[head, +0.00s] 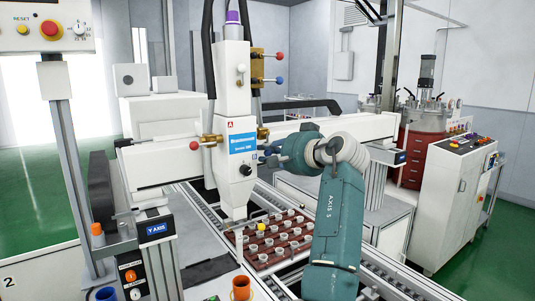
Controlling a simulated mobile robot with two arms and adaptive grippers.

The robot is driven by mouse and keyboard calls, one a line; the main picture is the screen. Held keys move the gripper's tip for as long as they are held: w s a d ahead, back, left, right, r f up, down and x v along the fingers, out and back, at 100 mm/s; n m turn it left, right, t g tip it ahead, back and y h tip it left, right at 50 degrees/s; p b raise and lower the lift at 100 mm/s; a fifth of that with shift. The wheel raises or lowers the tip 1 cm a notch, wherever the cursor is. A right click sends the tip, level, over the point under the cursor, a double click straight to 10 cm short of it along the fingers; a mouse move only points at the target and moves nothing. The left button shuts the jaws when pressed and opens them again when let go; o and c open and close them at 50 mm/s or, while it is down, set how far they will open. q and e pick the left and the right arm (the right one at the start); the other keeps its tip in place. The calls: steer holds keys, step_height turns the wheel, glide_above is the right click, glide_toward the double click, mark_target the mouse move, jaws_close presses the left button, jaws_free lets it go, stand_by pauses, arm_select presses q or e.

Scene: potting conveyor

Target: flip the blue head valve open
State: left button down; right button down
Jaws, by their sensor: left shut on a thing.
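The white dispensing head (235,110) stands over the conveyor. A brass valve with a red ball lever (194,145) is on its left side. The blue head valve (263,133) shows as a brass body on the right side, and its lever end is hidden behind my gripper. My left gripper (268,155) is dark, at the end of the teal arm, close against the right side of the head just below that brass body. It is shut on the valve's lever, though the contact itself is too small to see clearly. My right gripper is not in view.
A brass block behind the head carries a red ball lever (280,56) and a blue ball lever (279,80). A brown tray (262,266) of small white cups lies below the nozzle. A white beam (310,138) crosses behind my gripper. An orange cup (241,288) stands in front.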

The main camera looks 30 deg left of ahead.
arm_select(q)
steer(key=shift+w+r, duration=0.1)
steer(key=shift+r, duration=0.05)
steer(key=w+d+r+n+t+b, duration=0.1)
steer(key=w+r+n+t+b, duration=0.3)
steer(key=n, duration=1.1)
steer(key=shift+d+r+b, duration=0.35)
steer(key=shift+r+b, duration=0.05)
steer(key=shift+b, duration=0.35)
steer(key=shift+r+t, duration=0.1)
steer(key=shift+t, duration=0.2)
steer(key=c, duration=1.8)
jaws_free()
steer(key=shift+w, duration=0.1)
steer(key=shift+c, duration=0.2)
steer(key=shift+a, duration=0.15)
steer(key=v, duration=1.2)
